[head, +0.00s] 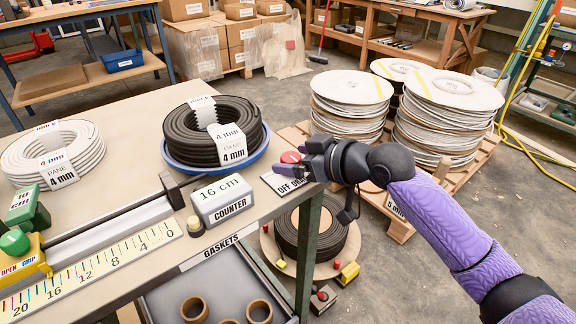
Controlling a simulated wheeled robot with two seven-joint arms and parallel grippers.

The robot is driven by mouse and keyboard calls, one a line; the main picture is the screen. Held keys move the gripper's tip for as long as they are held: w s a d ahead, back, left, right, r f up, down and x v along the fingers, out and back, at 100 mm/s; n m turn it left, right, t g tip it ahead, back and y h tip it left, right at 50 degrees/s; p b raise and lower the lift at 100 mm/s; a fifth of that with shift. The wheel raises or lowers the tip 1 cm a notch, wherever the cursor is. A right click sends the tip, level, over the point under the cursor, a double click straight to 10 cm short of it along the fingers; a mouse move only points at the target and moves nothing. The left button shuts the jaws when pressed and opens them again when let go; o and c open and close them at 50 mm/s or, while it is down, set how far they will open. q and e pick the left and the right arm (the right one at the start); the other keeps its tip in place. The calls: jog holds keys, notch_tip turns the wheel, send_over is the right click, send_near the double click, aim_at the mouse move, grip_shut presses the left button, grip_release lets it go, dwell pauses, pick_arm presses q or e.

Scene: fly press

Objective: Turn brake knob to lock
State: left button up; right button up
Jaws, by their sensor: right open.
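My right gripper (308,160) reaches in from the right, its purple arm behind it. Its dark fingers are open at the table's right edge, beside and partly over a small plate (284,183) lettered OFF and ON. A red round knob or button (290,157) shows just left of the fingers; whether they touch it I cannot tell. No part is clearly marked as the brake. Below the table, another small red knob (322,295) sits on a dark block beside a floor turntable (290,262) holding a black coil. My left gripper is not in view.
The table (120,130) holds a black 4 mm coil on a blue dish (212,165), a white coil (60,150), a grey counter box (221,199), a ruler (95,268) and a yellow-green gripping block (20,255). Cable reels (445,110) on a pallet stand behind my right arm.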

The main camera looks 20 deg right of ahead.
jog(key=shift+x, duration=0.8)
